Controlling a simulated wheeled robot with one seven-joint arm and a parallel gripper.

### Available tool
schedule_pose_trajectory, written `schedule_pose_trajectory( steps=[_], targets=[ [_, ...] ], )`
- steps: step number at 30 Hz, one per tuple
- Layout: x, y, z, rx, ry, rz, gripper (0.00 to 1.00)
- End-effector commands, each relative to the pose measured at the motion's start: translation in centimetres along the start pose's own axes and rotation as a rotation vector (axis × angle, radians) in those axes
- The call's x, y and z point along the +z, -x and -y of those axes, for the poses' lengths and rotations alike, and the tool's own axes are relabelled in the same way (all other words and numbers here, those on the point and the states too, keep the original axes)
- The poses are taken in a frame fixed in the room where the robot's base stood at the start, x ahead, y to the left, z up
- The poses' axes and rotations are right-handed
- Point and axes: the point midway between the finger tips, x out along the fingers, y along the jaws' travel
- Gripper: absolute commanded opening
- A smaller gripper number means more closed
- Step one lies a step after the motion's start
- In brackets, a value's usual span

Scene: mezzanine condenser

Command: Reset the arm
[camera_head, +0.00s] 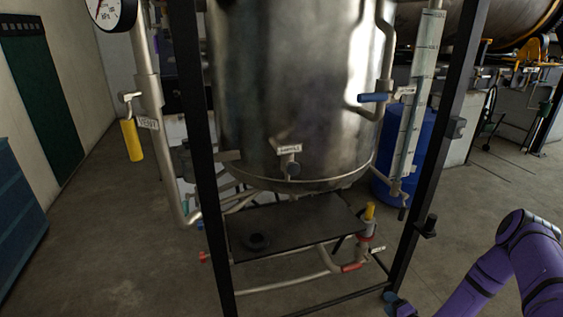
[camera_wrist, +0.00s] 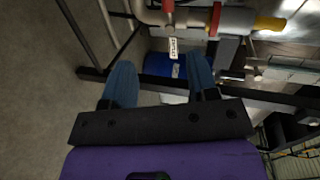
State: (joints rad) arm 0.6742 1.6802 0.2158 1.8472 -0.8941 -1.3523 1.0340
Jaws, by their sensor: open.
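My gripper (camera_wrist: 162,85) shows in the wrist view with its two blue fingers apart and nothing between them. Beyond the fingertips are pipes, a red-handled valve and part of the black frame. In the head view my purple arm reaches in at the lower right. The end of my gripper (camera_head: 397,304) shows low at the bottom edge, beside the foot of the frame's right post; most of it is cut off there.
A steel tank (camera_head: 300,90) stands inside a black frame (camera_head: 204,150). A black shelf (camera_head: 300,222) sits below the tank. A yellow-handled valve (camera_head: 369,212) is at the shelf's right end. A blue barrel (camera_head: 427,150) stands behind. Open floor (camera_head: 110,250) lies at left.

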Motion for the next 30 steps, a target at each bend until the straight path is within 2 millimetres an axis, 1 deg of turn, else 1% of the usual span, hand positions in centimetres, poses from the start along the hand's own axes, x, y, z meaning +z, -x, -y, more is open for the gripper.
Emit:
schedule_pose_trajectory(
  steps=[8, 11, 15, 17, 21, 23, 27, 29, 30],
  targets=[
    [-3.1, -1.4, 3.9, 0.078, 0.136, 0.035, 0.54],
    [-4.7, -2.0, 6.3, 0.123, 0.212, 0.050, 0.54],
    [-6.8, -2.8, 10.4, 0.195, 0.329, 0.073, 0.54],
    [-7.7, -3.0, 12.2, 0.227, 0.377, 0.081, 0.54],
    [-9.3, -3.1, 16.5, 0.297, 0.486, 0.096, 0.54],
    [-9.9, -3.1, 18.4, 0.328, 0.528, 0.101, 0.54],
    [-11.0, -2.7, 23.0, 0.395, 0.626, 0.110, 0.54],
    [-11.3, -2.4, 25.0, 0.424, 0.665, 0.112, 0.54],
    [-11.5, -2.2, 26.4, 0.442, 0.689, 0.114, 0.54]
  ],
)
